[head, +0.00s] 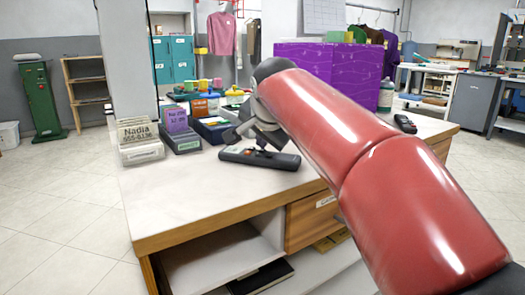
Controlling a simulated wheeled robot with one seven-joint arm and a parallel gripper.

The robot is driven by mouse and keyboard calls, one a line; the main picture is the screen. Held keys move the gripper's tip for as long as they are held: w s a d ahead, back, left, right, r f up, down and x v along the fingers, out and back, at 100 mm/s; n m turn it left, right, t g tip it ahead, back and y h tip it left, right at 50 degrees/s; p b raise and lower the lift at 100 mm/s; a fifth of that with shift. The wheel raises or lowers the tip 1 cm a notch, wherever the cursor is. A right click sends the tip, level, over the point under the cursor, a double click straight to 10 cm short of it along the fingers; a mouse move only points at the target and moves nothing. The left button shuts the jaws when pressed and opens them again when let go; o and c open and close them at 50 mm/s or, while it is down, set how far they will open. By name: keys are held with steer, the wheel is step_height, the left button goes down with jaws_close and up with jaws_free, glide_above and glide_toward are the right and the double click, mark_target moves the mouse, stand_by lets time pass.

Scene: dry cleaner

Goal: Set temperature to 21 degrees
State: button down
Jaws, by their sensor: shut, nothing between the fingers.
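A dark handheld remote (260,158) lies flat on the white counter top (190,195), with small red and light marks on its left part. My gripper (240,137) hangs just above the remote's back edge, shut and empty. I cannot tell whether its fingertips touch the remote. My red arm reaches in from the right and hides part of the counter. No temperature reading is legible in this view.
Card holders (140,140) and a small purple box (176,120) stand left of the remote. Purple boxes (345,70) stand behind my arm. A second dark device (405,124) lies at the counter's right. The counter's front left is clear.

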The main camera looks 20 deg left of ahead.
mark_target(264, 153)
stand_by(0.4)
steer(key=shift+r+p, duration=0.7)
steer(key=shift+p, duration=0.1)
step_height(264, 153, up, 5)
steer(key=p, duration=0.4)
steer(key=shift+p, duration=0.4)
steer(key=shift+w+d, duration=0.1)
stand_by(1.7)
